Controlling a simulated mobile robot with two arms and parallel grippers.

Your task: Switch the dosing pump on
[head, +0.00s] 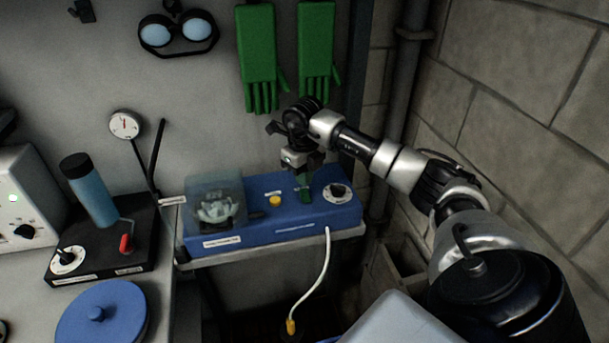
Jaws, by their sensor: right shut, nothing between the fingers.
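The dosing pump (265,222) is a blue box on a shelf in the middle of the head view. A clear cover with a pump head (216,207) is on its left end. A small yellow round part (275,201) sits near the middle of its top, and a black knob on a white dial (338,193) sits near its right end. My right gripper (304,186) points down over the top between these two. It is shut and empty. A green part shows at its fingertips; I cannot tell whether it is a switch or touches the fingers. My left gripper is not in view.
A black unit with a blue cylinder (91,194) and red lever (126,244) stands left of the pump. A blue lid (101,315) lies in front. A white cable (318,270) hangs from the pump. Green gloves (262,55) hang behind; a brick wall is right.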

